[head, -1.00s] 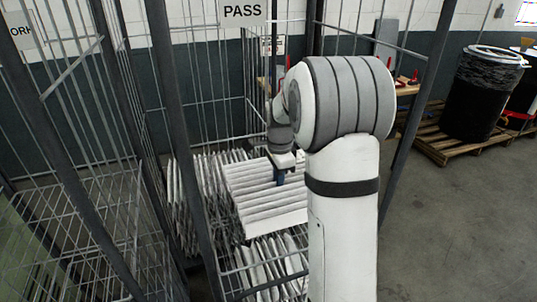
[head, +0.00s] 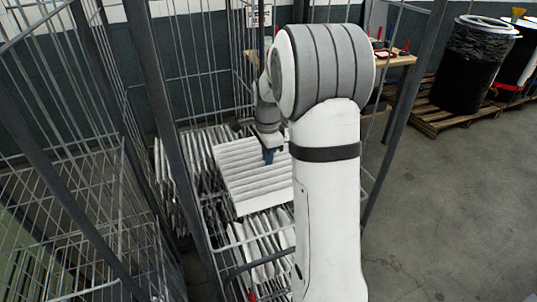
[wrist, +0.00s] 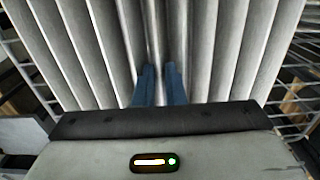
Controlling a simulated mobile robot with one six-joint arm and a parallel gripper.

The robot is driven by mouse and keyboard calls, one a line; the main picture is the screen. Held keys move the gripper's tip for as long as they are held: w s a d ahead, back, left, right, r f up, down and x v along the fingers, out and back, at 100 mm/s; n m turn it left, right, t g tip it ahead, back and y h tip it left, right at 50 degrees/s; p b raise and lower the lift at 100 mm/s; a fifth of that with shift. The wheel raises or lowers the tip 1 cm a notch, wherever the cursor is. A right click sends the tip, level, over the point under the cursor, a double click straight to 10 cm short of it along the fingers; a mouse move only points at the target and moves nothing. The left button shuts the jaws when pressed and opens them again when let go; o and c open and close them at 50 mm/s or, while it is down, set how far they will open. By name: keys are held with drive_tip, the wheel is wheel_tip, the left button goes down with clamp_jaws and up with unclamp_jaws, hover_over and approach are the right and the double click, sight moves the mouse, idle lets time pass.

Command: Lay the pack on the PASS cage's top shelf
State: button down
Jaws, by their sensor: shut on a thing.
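The pack (head: 250,177) is a white, pleated, flat filter. In the head view it lies level at the top of the PASS cage (head: 186,190), over a row of upright white filters. My gripper (head: 268,157) is at the pack's far right part, its blue fingers pointing down onto it. In the wrist view the pleats of the pack (wrist: 215,45) fill the upper half, and the blue fingers of my gripper (wrist: 160,80) are close together, shut on a pleat. My arm hides the pack's right edge. Whether the pack touches the shelf beneath is unclear.
Another wire cage (head: 75,200) stands at the left with bare shelves. Upright white filters (head: 265,240) fill the level below the pack. A wooden bench (head: 395,60) is behind the cage. A black bin (head: 473,65) stands on a pallet at the right, with open floor before it.

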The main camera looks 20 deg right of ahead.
drive_tip(key=shift+f, duration=0.3)
idle(0.5)
drive_tip(key=c, duration=1.8)
unclamp_jaws()
drive_tip(key=shift+r, duration=0.1)
drive_tip(key=shift+r+p, duration=1.45)
drive_tip(key=shift+r, duration=0.75)
drive_tip(key=shift+o, duration=0.6)
drive_tip(key=o, duration=0.4)
drive_tip(key=shift+o, duration=0.2)
